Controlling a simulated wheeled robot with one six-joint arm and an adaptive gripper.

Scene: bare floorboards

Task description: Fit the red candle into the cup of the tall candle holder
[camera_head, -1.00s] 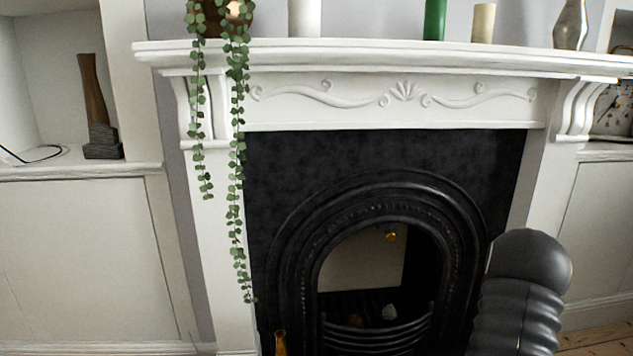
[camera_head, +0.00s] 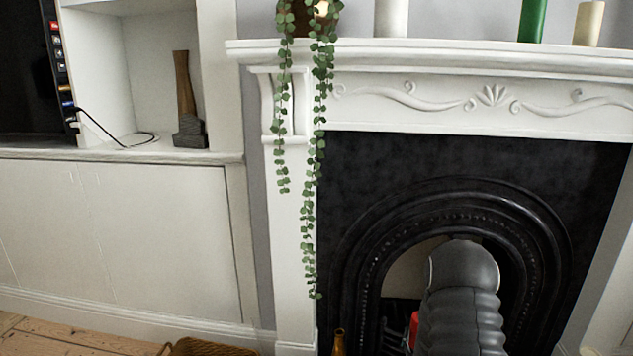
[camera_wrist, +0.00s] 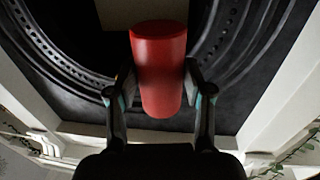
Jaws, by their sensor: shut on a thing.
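The red candle (camera_wrist: 158,72) is a plain red cylinder held between the two fingers of my gripper (camera_wrist: 152,88) in the wrist view. Its round end faces up in that picture. A small bit of the red candle (camera_head: 414,326) shows beside my arm in the head view, in front of the fireplace opening. The arm hides most of it and my gripper there. I cannot make out the tall candle holder or its cup in either view.
A black arched fireplace (camera_head: 350,240) stands under a white mantelpiece (camera_head: 450,60). A trailing plant (camera_head: 312,150) hangs from it; a green candle (camera_head: 533,20) and a cream candle (camera_head: 589,24) stand on top. An amber bottle-like object (camera_head: 338,344) and a wicker basket (camera_head: 200,347) are low down.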

